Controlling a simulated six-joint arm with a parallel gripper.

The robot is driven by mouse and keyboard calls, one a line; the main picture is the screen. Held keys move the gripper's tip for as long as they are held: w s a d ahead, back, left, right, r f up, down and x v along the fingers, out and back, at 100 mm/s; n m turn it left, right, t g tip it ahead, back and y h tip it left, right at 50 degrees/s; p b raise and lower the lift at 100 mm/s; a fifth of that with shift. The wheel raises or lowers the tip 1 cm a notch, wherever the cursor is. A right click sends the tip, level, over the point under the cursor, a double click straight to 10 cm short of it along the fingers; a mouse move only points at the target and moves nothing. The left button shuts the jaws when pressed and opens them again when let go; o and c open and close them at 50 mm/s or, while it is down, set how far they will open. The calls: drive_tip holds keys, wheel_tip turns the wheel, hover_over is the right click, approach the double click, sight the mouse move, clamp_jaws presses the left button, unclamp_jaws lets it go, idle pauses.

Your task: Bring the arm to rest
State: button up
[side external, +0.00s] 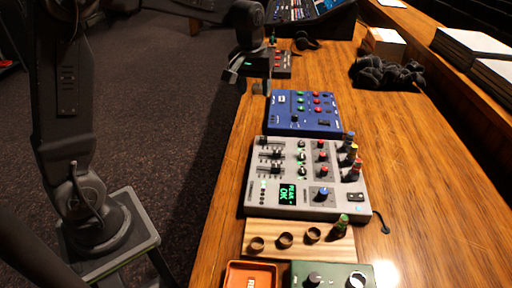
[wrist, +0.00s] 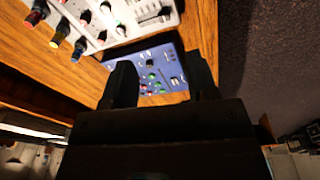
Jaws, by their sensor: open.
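My gripper (side external: 250,82) hangs at the end of my arm near the left edge of the wooden desk (side external: 420,180), beyond the blue panel (side external: 304,113) in the side view. It is open, and nothing shows between its fingers. In the wrist view the two dark fingers of my gripper (wrist: 162,82) stand apart, with the blue panel (wrist: 160,62) behind them and partly hidden. The gripper appears above the desk surface; its exact height is hard to tell.
A small dark box (side external: 282,70) is close to the gripper. Dark cloth (side external: 388,75) lies right. The desk's middle right is clear.

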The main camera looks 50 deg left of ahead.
drive_tip(key=s+d+r+m+t, duration=0.1)
drive_tip(key=s+d+m+t, duration=0.1)
drive_tip(key=s, duration=0.9)
drive_tip(key=s+d+r+m+t, duration=0.2)
drive_tip(key=s+d+m, duration=0.3)
drive_tip(key=s, duration=0.7)
drive_tip(key=shift+s, duration=0.3)
